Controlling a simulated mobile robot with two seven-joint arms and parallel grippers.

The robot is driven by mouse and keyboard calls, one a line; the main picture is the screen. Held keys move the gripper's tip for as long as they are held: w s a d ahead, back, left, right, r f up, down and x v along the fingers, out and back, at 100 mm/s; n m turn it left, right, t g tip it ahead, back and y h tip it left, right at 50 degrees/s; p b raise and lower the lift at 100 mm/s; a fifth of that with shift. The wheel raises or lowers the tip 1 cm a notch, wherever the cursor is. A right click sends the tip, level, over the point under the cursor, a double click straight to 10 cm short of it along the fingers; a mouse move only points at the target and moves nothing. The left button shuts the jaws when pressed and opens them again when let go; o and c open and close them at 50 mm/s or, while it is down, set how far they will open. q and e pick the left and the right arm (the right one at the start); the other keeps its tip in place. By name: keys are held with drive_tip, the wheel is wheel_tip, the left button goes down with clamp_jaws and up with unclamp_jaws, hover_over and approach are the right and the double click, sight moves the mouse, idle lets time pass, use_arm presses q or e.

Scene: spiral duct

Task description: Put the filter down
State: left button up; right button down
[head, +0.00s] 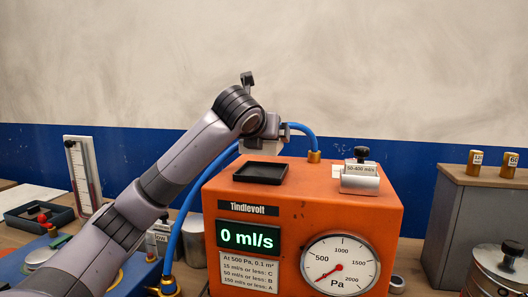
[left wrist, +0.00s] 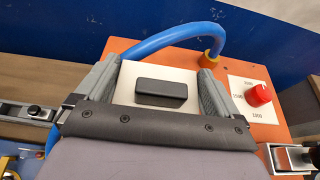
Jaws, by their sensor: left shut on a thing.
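My left gripper (head: 264,138) is above the back of the orange Tindlevolt machine (head: 300,190), largely hidden behind its own wrist in the head view. In the left wrist view my left gripper (left wrist: 159,72) has its two grey fingers on either side of a pale flat piece with a dark block on top, which I take for the filter (left wrist: 125,90). The fingers are shut on it. In the head view only a little of something pale shows below the wrist; whether it touches the machine cannot be told. My right gripper is not in view.
A black shallow tray (head: 260,173) and a silver block with a black knob (head: 360,178) are on the machine's top. A blue hose (head: 190,217) runs behind. The display reads 0 ml/s above a label. A grey cabinet (head: 480,205) stands at the right.

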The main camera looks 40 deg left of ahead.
sight(264, 171)
use_arm(q)
drive_tip(key=shift+f, duration=2)
drive_tip(key=shift+f, duration=0.6)
drive_tip(key=o, duration=0.7)
